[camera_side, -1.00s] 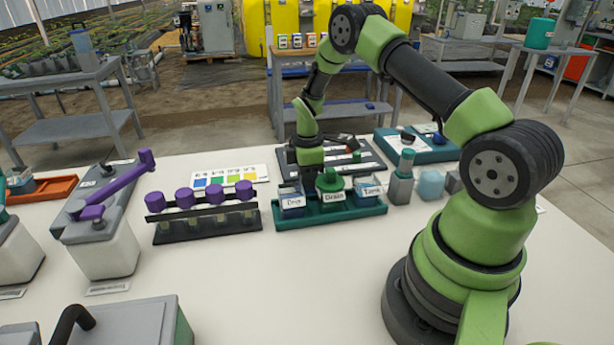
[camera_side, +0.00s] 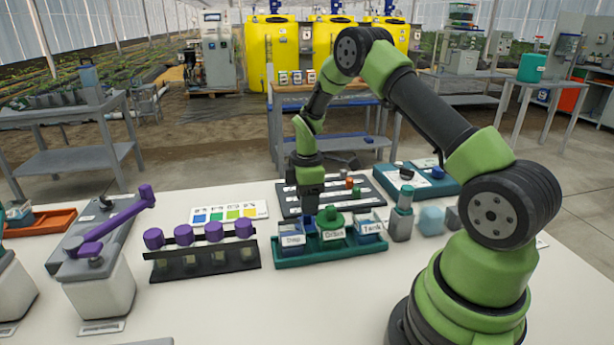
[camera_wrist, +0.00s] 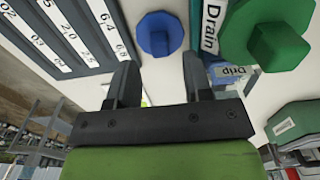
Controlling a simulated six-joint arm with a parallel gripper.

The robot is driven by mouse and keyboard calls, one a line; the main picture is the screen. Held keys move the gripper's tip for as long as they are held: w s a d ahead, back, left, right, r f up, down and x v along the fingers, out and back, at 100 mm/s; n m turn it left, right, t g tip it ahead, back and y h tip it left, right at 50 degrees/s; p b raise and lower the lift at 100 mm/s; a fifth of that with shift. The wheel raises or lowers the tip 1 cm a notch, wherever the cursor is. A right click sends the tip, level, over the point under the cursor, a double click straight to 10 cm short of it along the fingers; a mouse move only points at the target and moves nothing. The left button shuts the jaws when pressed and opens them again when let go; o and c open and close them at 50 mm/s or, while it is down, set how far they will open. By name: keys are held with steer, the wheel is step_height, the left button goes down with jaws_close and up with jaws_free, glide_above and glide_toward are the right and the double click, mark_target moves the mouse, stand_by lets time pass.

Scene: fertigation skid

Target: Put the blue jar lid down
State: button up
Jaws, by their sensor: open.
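The blue jar lid (camera_wrist: 160,34), round with a raised knob, lies on the white tabletop in the wrist view, between a dark numbered board and the labelled bins. My gripper (camera_wrist: 160,62) is open, its two dark fingers apart with nothing between them. The lid shows just beyond the fingertips, clear of both. In the side view my gripper (camera_side: 308,200) points down behind the bin rack, above the table.
A teal rack (camera_side: 330,252) holds bins labelled Drip, Drain and Tank; a green knobbed piece (camera_wrist: 275,42) sits at the Drain bin, close to the lid. The dark numbered board (camera_wrist: 62,32) lies on the other side. A purple-capped vial rack (camera_side: 205,258) stands left.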

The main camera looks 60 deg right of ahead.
steer(key=s+a+r+m+t, duration=0.1)
steer(key=a+r+m, duration=0.15)
steer(key=r, duration=0.55)
steer(key=s+a+r+m+t, duration=0.1)
steer(key=a+r, duration=0.2)
steer(key=r, duration=0.6)
steer(key=s+a+r+m+t+y, duration=0.1)
steer(key=s+a+r+m+t, duration=0.1)
steer(key=s+a+r+m, duration=0.2)
steer(key=s+a+r+m+t+y, duration=0.1)
steer(key=s+a+r+m+t, duration=0.2)
steer(key=s+a, duration=0.5)
steer(key=s+r+m, duration=0.1)
steer(key=s+m, duration=0.1)
steer(key=s, duration=0.3)
steer(key=shift+s+a+r, duration=0.2)
steer(key=shift+a, duration=0.1)
